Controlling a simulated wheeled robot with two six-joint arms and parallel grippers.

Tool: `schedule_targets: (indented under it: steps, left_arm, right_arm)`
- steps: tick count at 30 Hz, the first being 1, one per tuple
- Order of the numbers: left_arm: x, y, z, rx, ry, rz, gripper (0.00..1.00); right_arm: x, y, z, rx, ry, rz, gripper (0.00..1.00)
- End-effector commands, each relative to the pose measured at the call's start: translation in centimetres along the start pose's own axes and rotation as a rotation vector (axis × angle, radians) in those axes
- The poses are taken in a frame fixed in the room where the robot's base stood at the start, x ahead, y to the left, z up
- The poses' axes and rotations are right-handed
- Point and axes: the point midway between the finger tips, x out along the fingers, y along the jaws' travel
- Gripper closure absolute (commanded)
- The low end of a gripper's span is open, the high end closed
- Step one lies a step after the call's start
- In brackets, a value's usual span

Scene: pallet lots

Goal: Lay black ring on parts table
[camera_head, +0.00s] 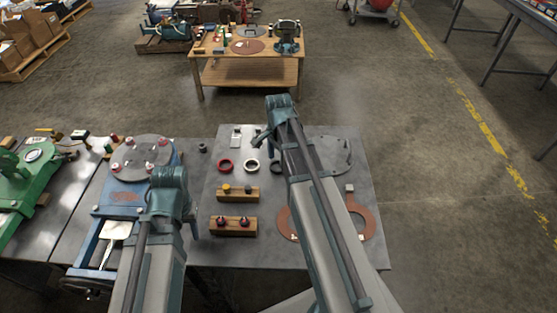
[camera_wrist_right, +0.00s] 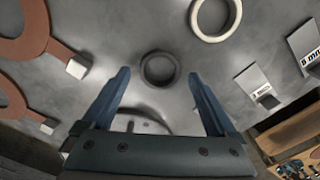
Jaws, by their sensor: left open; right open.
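The black ring (camera_head: 275,167) lies flat on the grey metal tabletop (camera_head: 225,146), partly hidden by my right arm in the head view. In the right wrist view the black ring (camera_wrist_right: 158,67) lies beyond and between the two fingertips, with nothing in the jaws. My right gripper (camera_wrist_right: 158,76) is open above the tabletop. My left gripper (camera_head: 190,211) is at the left, mostly hidden by its own arm. A wooden table (camera_head: 248,74) with parts on it stands farther back; I cannot tell which table is the parts table.
A red ring (camera_head: 224,166) and a white ring (camera_head: 252,165) lie left of the black one. Wooden blocks (camera_head: 238,194) with knobs and a brown flat plate (camera_head: 369,216) are nearer. A blue fixture (camera_head: 96,226) stands left. Open floor separates the two tables.

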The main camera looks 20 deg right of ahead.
Motion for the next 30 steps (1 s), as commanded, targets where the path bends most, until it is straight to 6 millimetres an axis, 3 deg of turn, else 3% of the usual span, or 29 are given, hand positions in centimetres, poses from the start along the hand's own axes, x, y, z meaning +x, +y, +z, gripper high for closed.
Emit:
schedule_targets:
  steps: [21,30]
  left_arm:
    - [-10.0,-1.0,0.6,-0.001,0.000,0.000,0.55]
    - [-11.9,-1.1,0.7,-0.001,0.000,0.000,0.55]
  right_arm:
    - [-10.1,0.0,0.0,0.000,0.000,0.000,0.07]
    - [-12.0,0.0,0.0,0.000,0.000,0.000,0.07]
